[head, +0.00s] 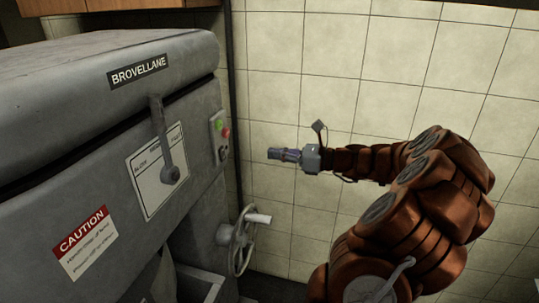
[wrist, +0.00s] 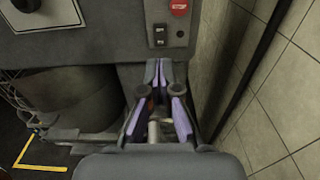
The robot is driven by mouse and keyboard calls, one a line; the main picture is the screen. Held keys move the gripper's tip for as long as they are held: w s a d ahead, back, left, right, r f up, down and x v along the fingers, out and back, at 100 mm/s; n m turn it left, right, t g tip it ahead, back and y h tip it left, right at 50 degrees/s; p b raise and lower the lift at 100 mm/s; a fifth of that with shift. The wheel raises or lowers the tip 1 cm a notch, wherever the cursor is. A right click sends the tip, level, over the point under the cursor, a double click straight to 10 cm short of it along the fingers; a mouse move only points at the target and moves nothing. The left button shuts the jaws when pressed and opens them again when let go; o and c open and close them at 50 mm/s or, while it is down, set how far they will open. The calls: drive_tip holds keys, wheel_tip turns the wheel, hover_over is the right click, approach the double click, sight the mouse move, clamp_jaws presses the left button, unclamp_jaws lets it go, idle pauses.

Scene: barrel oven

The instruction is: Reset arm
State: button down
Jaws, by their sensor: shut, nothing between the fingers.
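My gripper (head: 272,154) is at the end of my orange-brown arm in the head view, shut and empty. It points left toward the front of the grey barrel oven (head: 60,135) and is apart from it, in front of the tiled wall. In the wrist view the purple fingers of my gripper (wrist: 164,62) come together at their tips, with the oven's grey front (wrist: 105,48) behind them. A handwheel (head: 240,243) with a light handle sits low on the oven, below my gripper in the head view.
The oven carries a lever (head: 165,140), a white dial plate (head: 150,190), and green and red buttons (head: 222,126). A round metal bowl or drum (wrist: 70,100) shows in the wrist view. Yellow floor tape (wrist: 30,155) lies at lower left. Tiled wall (head: 300,60) stands behind the arm.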

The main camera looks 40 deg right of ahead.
idle(0.5)
drive_tip(key=s+a+n+g+y+p, duration=0.15)
drive_tip(key=a+n+g, duration=0.85)
drive_tip(key=a, duration=1.5)
drive_tip(key=s+a+f+n+g+h, duration=0.2)
drive_tip(key=s+a+f+n+g, duration=0.2)
drive_tip(key=s+a+n, duration=0.6)
drive_tip(key=s+d+f+n+g+h+p, duration=0.1)
drive_tip(key=s+n+h, duration=0.3)
drive_tip(key=s, duration=0.4)
drive_tip(key=s+d+f+n+g+h+p, duration=0.1)
drive_tip(key=s+d+n+h, duration=0.2)
drive_tip(key=s, duration=0.5)
drive_tip(key=shift+s+d+f+n+g+h, duration=0.15)
drive_tip(key=shift+d+f+n+g+h, duration=0.15)
drive_tip(key=shift+n+h, duration=0.8)
drive_tip(key=shift+y, duration=0.25)
